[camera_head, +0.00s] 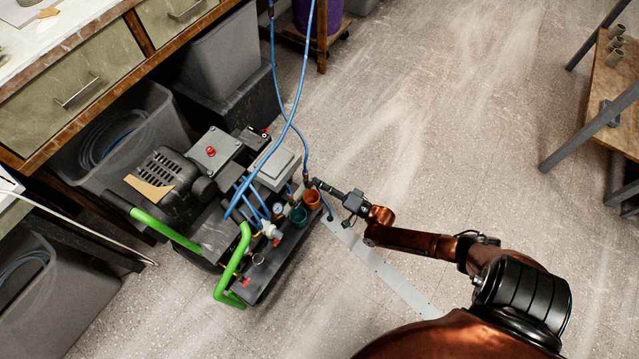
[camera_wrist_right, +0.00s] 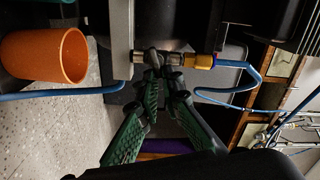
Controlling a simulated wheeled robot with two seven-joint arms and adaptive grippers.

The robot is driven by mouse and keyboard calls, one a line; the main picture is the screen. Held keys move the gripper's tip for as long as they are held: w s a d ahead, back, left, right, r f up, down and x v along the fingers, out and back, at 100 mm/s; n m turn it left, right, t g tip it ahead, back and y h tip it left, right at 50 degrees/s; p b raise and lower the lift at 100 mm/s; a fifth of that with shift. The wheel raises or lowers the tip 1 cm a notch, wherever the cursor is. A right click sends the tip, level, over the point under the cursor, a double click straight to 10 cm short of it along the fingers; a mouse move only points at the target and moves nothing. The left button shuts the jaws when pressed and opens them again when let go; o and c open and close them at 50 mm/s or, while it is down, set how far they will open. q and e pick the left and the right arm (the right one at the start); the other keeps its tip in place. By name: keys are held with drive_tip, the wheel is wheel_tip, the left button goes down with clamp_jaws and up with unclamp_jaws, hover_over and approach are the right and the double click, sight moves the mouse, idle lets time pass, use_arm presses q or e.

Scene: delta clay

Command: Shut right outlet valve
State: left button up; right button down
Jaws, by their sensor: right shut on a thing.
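The right outlet valve (camera_wrist_right: 150,57) is a small metal fitting on the side of the compressor, joined to a brass connector (camera_wrist_right: 199,61) with a blue hose. In the right wrist view my right gripper (camera_wrist_right: 163,74) has its green-padded fingertips together at the valve, closed on it; the tips hide most of its handle. In the head view my right gripper (camera_head: 316,184) reaches in from the right to the compressor's (camera_head: 208,153) right end, where the valve is too small to make out. My left gripper is not in view.
An orange cup (camera_head: 312,198) and a green cup (camera_head: 298,216) sit on the compressor close to my gripper; the orange cup shows large in the wrist view (camera_wrist_right: 45,55). Blue hoses (camera_head: 286,120) hang down nearby. The floor (camera_head: 420,130) to the right is clear.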

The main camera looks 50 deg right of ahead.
drive_tip(key=shift+f+m, duration=0.2)
drive_tip(key=shift+m, duration=0.75)
drive_tip(key=shift+f+m, duration=0.2)
drive_tip(key=shift+m, duration=0.75)
drive_tip(key=shift+s, duration=0.1)
drive_tip(key=c, duration=2.1)
unclamp_jaws()
drive_tip(key=s+d, duration=0.1)
drive_tip(key=s, duration=1)
drive_tip(key=shift+s, duration=0.4)
